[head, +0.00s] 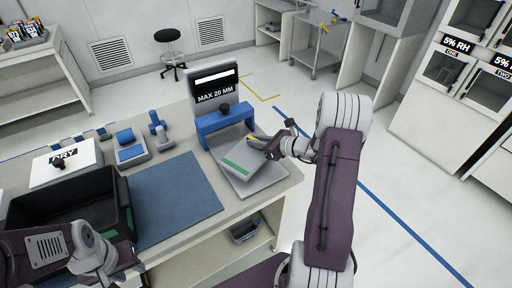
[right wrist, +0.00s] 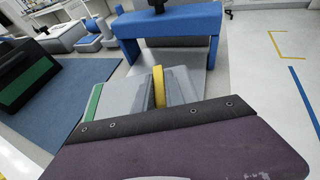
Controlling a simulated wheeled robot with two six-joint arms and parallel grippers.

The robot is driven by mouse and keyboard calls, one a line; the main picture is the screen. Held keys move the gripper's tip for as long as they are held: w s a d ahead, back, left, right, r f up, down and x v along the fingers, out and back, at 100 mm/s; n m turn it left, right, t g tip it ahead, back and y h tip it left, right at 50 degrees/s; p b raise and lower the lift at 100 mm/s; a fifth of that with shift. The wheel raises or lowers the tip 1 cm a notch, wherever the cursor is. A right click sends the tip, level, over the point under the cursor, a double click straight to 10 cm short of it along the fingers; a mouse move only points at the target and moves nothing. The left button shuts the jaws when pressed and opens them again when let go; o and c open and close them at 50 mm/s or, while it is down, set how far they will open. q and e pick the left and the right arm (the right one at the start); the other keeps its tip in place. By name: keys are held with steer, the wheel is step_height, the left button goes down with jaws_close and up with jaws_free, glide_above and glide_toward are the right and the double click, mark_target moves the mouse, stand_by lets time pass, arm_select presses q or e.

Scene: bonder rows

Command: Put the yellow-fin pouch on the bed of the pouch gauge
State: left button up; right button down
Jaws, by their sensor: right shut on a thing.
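The pouch gauge has a blue bridge (head: 225,122) and a flat grey bed (head: 268,178) on the bench. The grey pouch with a green stripe (head: 233,165) is over the bed, in front of the bridge; I cannot tell if it touches the bed. My right gripper (head: 256,143) is shut on the pouch's yellow fin. In the right wrist view the yellow fin (right wrist: 159,87) stands up between the fingers, with the blue bridge (right wrist: 170,25) just beyond. My left gripper (head: 100,262) is at the lower left, near the black crate; its fingers do not show clearly.
A black crate (head: 122,192) and a blue mat (head: 175,200) lie left of the gauge. A white box marked DRY (head: 65,162) and blue-grey fixtures (head: 130,148) stand behind them. A sign reading MAX 20 MM (head: 215,88) rises behind the bridge. The bench's right edge is close to the bed.

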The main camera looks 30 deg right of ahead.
step_height(320, 180, down, 3)
steer(key=shift+w+d, duration=0.1)
steer(key=shift+w, duration=0.05)
steer(key=shift+f, duration=0.1)
steer(key=c, duration=1.4)
jaws_free()
